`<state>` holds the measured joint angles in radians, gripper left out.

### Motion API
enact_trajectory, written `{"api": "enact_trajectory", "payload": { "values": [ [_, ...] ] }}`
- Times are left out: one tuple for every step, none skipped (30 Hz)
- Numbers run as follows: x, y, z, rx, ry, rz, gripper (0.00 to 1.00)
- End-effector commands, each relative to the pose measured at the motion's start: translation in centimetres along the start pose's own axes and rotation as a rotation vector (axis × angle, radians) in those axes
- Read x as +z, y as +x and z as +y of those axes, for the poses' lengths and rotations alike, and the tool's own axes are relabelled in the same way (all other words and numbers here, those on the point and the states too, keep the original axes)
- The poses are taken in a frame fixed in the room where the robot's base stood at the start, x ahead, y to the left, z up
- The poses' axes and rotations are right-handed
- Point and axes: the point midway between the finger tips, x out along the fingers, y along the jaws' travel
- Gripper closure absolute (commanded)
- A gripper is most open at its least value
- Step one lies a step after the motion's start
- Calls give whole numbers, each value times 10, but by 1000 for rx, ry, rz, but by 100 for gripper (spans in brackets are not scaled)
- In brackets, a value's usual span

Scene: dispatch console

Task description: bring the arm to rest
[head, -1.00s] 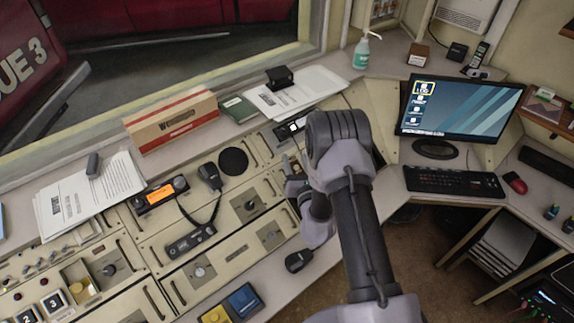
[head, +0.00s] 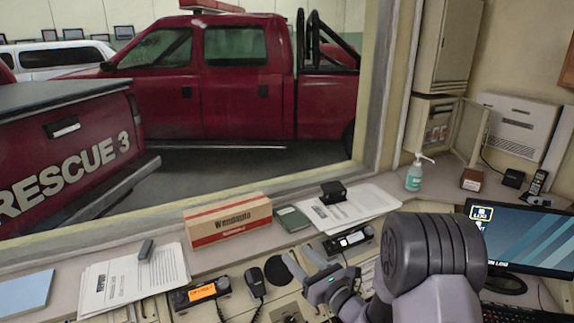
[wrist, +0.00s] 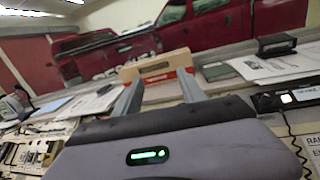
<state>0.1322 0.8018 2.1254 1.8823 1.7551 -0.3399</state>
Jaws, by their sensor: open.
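My arm (head: 436,262) rises at the lower right of the head view, its dark ribbed joint large in front of the monitor's left side. My gripper (head: 307,264) is above the console, just right of the round black disc. In the wrist view its two grey fingers (wrist: 159,84) stand apart with nothing between them. The arm hides part of the console and desk.
The box (head: 228,219) stands on the ledge below the window. Papers (head: 350,208), a black block (head: 334,192) and a green-labelled pump bottle (head: 415,177) stand to its right. A radio (head: 200,291) with an orange screen is at lower left. The monitor (head: 522,240) is at right.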

Motion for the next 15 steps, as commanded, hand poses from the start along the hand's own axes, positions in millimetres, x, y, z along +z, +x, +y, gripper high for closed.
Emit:
{"api": "enact_trajectory", "payload": {
  "values": [
    [26,0,42,152,-84,6,52],
    [39,-5,71,253,-142,21,52],
    [54,-18,110,389,-237,47,52],
    [62,-33,138,490,-319,71,52],
    [67,-51,164,591,-413,99,52],
    [68,-81,195,721,-558,146,52],
    [64,-107,214,813,-681,189,52],
    [58,-134,226,893,-808,235,52],
    [48,-169,234,983,-986,301,52],
    [40,-194,235,1037,-1123,354,52],
    [32,-216,231,1078,-1255,407,52],
    [25,-242,221,1115,-1425,478,52],
    [21,-258,211,1133,-1543,527,52],
    [19,-271,202,1141,-1650,574,52],
    [19,-285,189,1144,-1777,630,52]
  ]
}}
